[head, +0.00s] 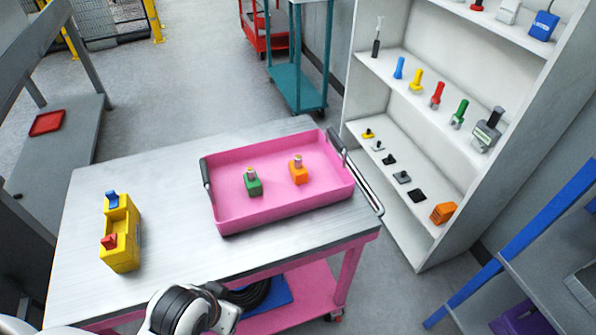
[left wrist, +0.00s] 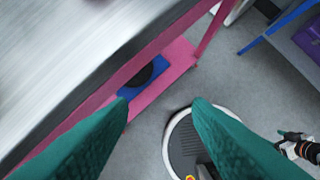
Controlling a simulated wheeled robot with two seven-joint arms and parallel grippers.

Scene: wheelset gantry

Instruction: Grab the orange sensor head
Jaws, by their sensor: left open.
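The orange sensor head (head: 298,172) is a small block with a light metallic top. It stands upright in the right half of the pink tray (head: 285,215), which lies on the cart's metal top. A similar green sensor head (head: 253,185) stands to its left in the same tray. My left arm shows at the bottom of the head view, in front of the cart, and its fingers are hidden there. In the left wrist view my left gripper (left wrist: 162,108) is open and empty, its teal fingers apart beside the cart's edge, away from the tray.
A yellow holder (head: 121,238) with blue and red pieces stands on the cart's left. The tray has raised walls and dark end handles. A white shelf (head: 440,75) with several coloured parts stands at right. The metal top between holder and tray is clear.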

